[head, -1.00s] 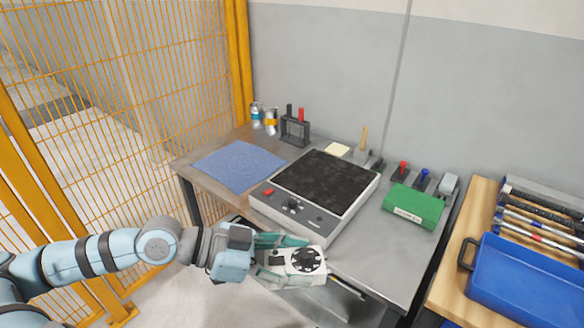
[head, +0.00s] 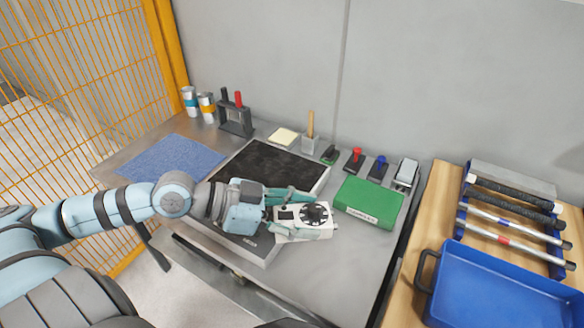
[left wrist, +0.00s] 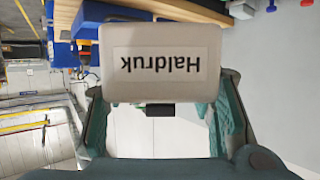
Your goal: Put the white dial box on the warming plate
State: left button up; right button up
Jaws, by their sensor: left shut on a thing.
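The white dial box (head: 290,215), with a black dial on its face, is held in my left gripper (head: 292,212). In the left wrist view the box (left wrist: 160,85) shows a label reading "Haldruk", upside down, between the two teal fingers. The warming plate (head: 272,170) has a dark top and a grey front panel, partly hidden behind my left arm. The box appears over the bench, to the right of the plate's front part; its height cannot be told. My right gripper is not in view.
A green box (head: 367,202) lies right of the plate. A blue cloth (head: 170,158) lies to its left. Cans, a tool rack (head: 236,120), stamps and a note pad (head: 284,137) stand along the back. A blue tray (head: 500,290) and rods are on a wooden bench at right.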

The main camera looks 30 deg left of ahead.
pick_arm(q)
jog(key=w+a+r+n+t+y+p, duration=0.1)
jog(key=w+a+r+n+t+y, duration=0.15)
jog(key=w+a+n+y, duration=0.7)
jog(key=w+a+r+n+t+y+p, duration=0.1)
jog(key=w+a+r+n+t+y, duration=0.15)
jog(key=w+a+n+y, duration=0.75)
jog(key=s+a+f+m+h+b, duration=0.1)
jog(key=f+b, duration=0.1)
jog(key=f, duration=0.4)
jog(key=s+a+f+m+h+b, duration=0.1)
jog(key=f+m, duration=0.1)
jog(key=f, duration=0.4)
jog(key=s+a+f+m+h+b, duration=0.1)
jog(key=f+b, duration=0.1)
jog(key=f, duration=0.5)
jog(key=shift+s+a+m+g+b, duration=0.1)
jog(key=shift+a+m+g+b, duration=0.2)
jog(key=shift+g, duration=0.1)
jog(key=o, duration=1.3)
jog(key=shift+c, duration=0.2)
jog(key=shift+o, duration=0.4)
